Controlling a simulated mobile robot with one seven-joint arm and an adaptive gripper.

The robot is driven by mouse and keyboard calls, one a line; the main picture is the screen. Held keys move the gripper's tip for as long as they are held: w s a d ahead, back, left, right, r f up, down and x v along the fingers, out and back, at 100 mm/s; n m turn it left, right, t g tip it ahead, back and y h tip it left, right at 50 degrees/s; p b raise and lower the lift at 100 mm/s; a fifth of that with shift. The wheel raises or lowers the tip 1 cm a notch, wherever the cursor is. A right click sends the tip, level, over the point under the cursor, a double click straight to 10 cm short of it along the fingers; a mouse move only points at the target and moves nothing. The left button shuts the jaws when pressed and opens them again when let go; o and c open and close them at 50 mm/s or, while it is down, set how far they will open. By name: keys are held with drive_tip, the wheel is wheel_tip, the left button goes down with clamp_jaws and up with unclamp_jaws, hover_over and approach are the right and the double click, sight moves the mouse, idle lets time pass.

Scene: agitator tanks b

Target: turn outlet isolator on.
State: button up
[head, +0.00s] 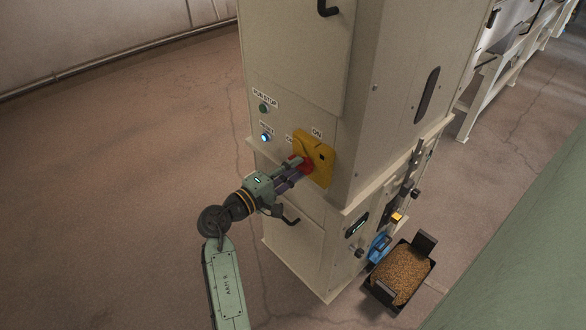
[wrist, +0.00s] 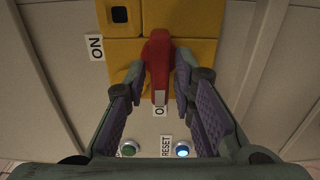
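The outlet isolator is a yellow plate (head: 323,150) with a red handle (head: 305,165) on the cabinet face. In the wrist view the red handle (wrist: 158,62) points down toward a partly covered label starting with "O". The ON label (wrist: 96,47) is at the plate's upper left there, and the ON label (head: 317,133) is at its top in the head view. My gripper (wrist: 160,76) is open around the handle, one finger on each side. Narrow gaps seem to show between the fingers and the handle. Part of the handle and plate is hidden by my gripper in the head view.
A green RUN/STOP button (head: 263,108) and a lit RESET button (head: 266,138) sit left of the isolator. A dark hooked handle (head: 291,221) juts out below my gripper. A grain-filled bin (head: 421,288) stands at the cabinet's right foot. The floor at left is clear.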

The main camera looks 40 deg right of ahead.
clamp_jaws()
drive_tip(key=shift+f+m+b, duration=0.1)
drive_tip(key=shift+m+b, duration=0.2)
drive_tip(key=shift+b, duration=0.25)
drive_tip(key=m+b, duration=0.2)
drive_tip(key=b, duration=0.2)
drive_tip(key=shift+f+m, duration=0.15)
drive_tip(key=shift+m, duration=0.15)
drive_tip(key=m+b, duration=0.5)
drive_tip(key=b, duration=0.2)
drive_tip(key=shift+s, duration=0.1)
drive_tip(key=m+b, duration=0.5)
drive_tip(key=b, duration=0.2)
drive_tip(key=shift+s+r+m, duration=0.15)
drive_tip(key=shift+r+m, duration=0.15)
drive_tip(key=shift+m, duration=0.1)
drive_tip(key=m+b, duration=0.3)
drive_tip(key=b, duration=0.1)
drive_tip(key=shift+s+r+m, duration=0.1)
drive_tip(key=shift+r+m, duration=0.1)
drive_tip(key=shift+m, duration=0.2)
drive_tip(key=shift+r, duration=0.1)
